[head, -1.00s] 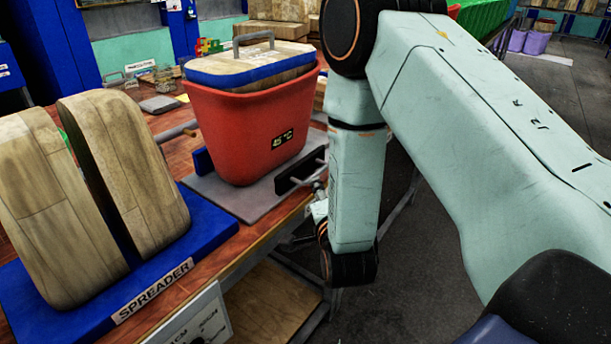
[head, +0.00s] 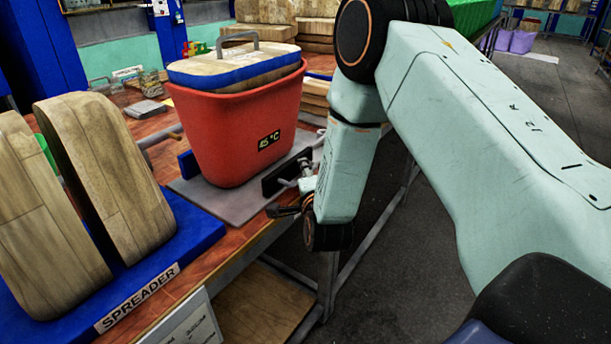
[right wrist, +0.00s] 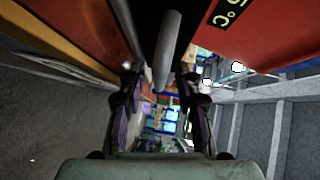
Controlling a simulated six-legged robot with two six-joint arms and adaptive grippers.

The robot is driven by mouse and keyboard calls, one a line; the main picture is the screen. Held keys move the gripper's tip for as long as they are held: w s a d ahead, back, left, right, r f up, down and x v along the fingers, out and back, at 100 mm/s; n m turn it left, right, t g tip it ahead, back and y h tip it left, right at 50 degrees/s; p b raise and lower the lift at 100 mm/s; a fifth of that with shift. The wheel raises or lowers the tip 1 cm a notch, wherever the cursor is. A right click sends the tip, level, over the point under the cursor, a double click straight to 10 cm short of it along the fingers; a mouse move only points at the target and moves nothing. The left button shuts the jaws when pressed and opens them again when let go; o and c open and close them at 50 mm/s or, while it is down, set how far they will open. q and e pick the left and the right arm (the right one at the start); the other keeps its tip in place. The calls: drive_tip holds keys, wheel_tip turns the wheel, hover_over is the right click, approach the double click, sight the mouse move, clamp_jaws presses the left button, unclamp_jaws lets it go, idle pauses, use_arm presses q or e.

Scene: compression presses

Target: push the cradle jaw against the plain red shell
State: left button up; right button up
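The plain red shell (head: 235,130) is a tapered bucket with a 45 °C display, upright on a grey base plate (head: 215,200). A black cradle jaw (head: 275,181) with a grey handle rod stands at its right side. A blue jaw (head: 188,164) stands at its left. I cannot tell whether the black jaw touches the shell. My right gripper (head: 287,203) is low beside the black jaw, partly hidden by my arm. In the right wrist view its open fingers (right wrist: 158,82) stand either side of the grey rod (right wrist: 168,48), apart from it. My left gripper is out of view.
A blue spreader base (head: 150,262) with two wooden shells (head: 110,180) stands at the left on the wooden bench. Open floor (head: 385,255) lies right of the bench edge.

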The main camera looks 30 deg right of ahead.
drive_tip(key=shift+d, duration=0.15)
drive_tip(key=shift+f, duration=0.1)
drive_tip(key=shift+c, duration=0.7)
drive_tip(key=c, duration=0.5)
clamp_jaws()
